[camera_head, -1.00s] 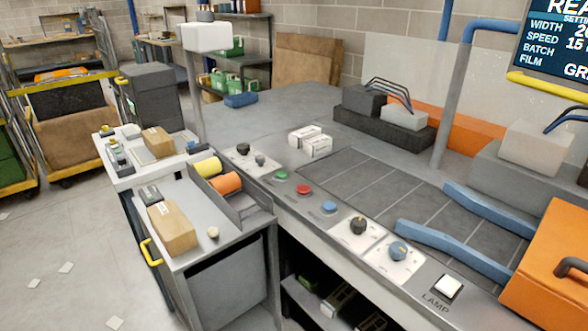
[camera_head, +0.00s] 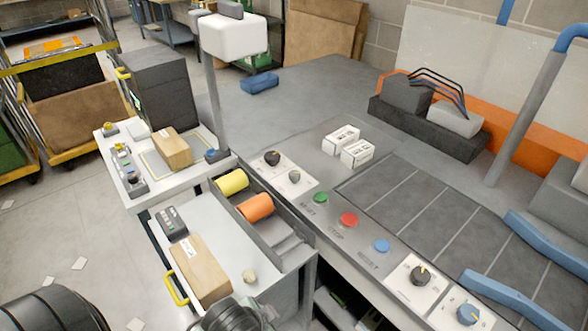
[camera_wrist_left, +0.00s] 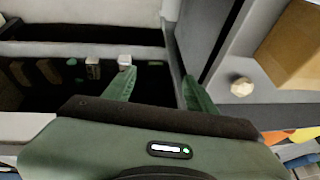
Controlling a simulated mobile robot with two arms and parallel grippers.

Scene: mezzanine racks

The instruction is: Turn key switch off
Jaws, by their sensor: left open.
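Several controls line the near edge of the grey machine table in the head view. A white plate at the far end bears a black round switch (camera_head: 272,158) and a smaller grey knob (camera_head: 294,177). Nearer are another black knob (camera_head: 421,274) and a blue knob (camera_head: 467,313). I cannot tell for sure which one is the key switch. My left gripper, seen in the left wrist view (camera_wrist_left: 157,82), is open with nothing between its green fingers. Only part of my left arm shows at the bottom of the head view, apart from the controls. My right gripper is not in view.
Green (camera_head: 320,197), red (camera_head: 348,220) and blue (camera_head: 381,246) buttons sit between the knobs. A cart with a brown carton (camera_head: 202,268) and orange roll (camera_head: 256,207) stands left of the table. Small white boxes (camera_head: 356,153) lie behind the panel. A lamp post (camera_head: 213,95) rises at the back.

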